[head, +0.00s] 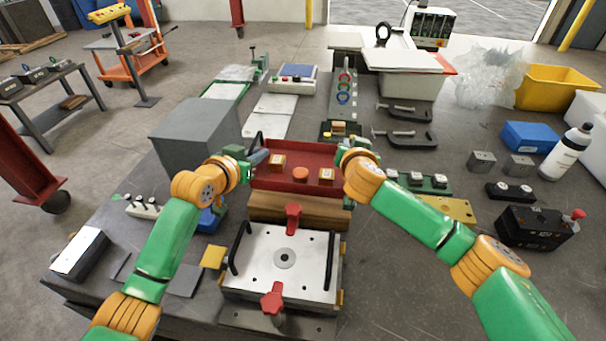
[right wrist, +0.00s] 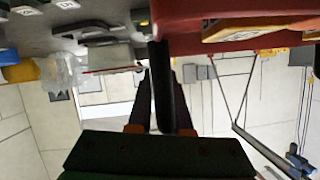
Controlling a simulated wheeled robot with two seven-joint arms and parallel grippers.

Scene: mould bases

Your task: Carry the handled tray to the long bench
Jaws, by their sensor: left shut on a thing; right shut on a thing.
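The handled tray (head: 300,186) is a red tray in the middle of the head view, in front of my arms' ends. It carries two small orange blocks with pale tops and a round orange piece (head: 300,174). My left gripper (head: 259,157) is shut on its left handle, mostly hidden by my wrist. My right gripper (head: 344,155) is shut on its right handle. In the right wrist view the dark handle (right wrist: 164,85) stands between the fingers, and the red tray (right wrist: 190,22) shows at the top. I cannot clearly tell its height above the bench.
The dark bench (head: 380,300) is crowded. A plate mould base (head: 283,262) with red clamps and a wooden block (head: 295,208) lie nearest. A large grey block (head: 195,133) stands left of the tray. C-clamps (head: 405,138) and a black box (head: 535,228) are to the right.

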